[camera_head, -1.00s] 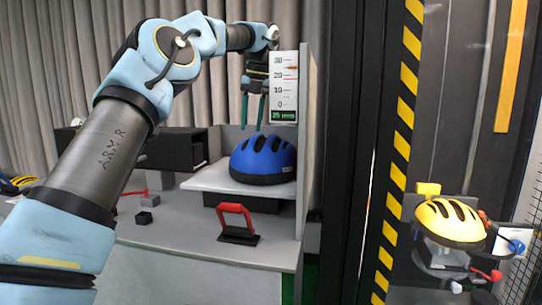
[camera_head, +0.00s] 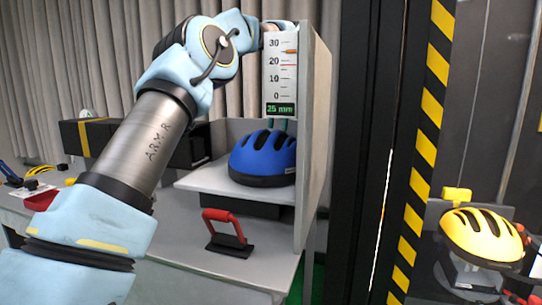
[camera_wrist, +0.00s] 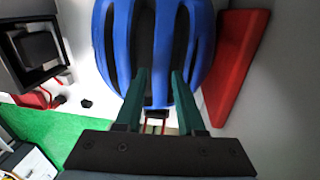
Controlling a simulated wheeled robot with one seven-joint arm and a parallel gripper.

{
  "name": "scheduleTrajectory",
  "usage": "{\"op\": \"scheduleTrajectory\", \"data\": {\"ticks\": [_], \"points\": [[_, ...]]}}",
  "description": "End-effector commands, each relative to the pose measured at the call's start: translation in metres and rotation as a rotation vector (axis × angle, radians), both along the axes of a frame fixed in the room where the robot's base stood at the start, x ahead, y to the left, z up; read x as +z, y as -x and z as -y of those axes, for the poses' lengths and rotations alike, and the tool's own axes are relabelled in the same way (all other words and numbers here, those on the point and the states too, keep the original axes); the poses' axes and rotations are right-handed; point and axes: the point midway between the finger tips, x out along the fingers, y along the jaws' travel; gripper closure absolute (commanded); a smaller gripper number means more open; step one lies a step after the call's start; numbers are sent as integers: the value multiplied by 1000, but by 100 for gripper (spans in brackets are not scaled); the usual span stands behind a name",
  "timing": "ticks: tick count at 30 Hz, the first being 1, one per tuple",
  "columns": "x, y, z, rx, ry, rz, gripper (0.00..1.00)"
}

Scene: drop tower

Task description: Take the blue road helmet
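The blue road helmet (camera_head: 264,155) sits on a white shelf (camera_head: 205,179) inside an open-fronted bay. In the wrist view the blue helmet (camera_wrist: 112,40) fills the top middle. My gripper (camera_wrist: 160,75) has its two green fingers apart, over the helmet's vented shell. Whether the fingers touch the shell I cannot tell. In the head view the gauge panel hides most of my gripper; only bits of the green fingers (camera_head: 280,124) show just above the helmet.
A gauge panel (camera_head: 281,68) reading 25 mm hangs above the helmet, beside the bay's right wall (camera_head: 312,130). A red-handled block (camera_head: 228,233) stands in front. A yellow helmet (camera_head: 482,235) sits on a rig at right, past a striped post (camera_head: 428,110).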

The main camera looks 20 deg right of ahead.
Motion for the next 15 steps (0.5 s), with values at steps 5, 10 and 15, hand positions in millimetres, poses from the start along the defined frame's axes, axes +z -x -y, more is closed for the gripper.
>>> {"op": "scheduleTrajectory", "data": {"ticks": [5, 10, 15], "points": [[-16, -1, -2, 2, -1, -1, 62], [-32, -3, -3, 2, -3, -2, 62], [-56, -5, -3, 1, -3, -3, 62]]}}
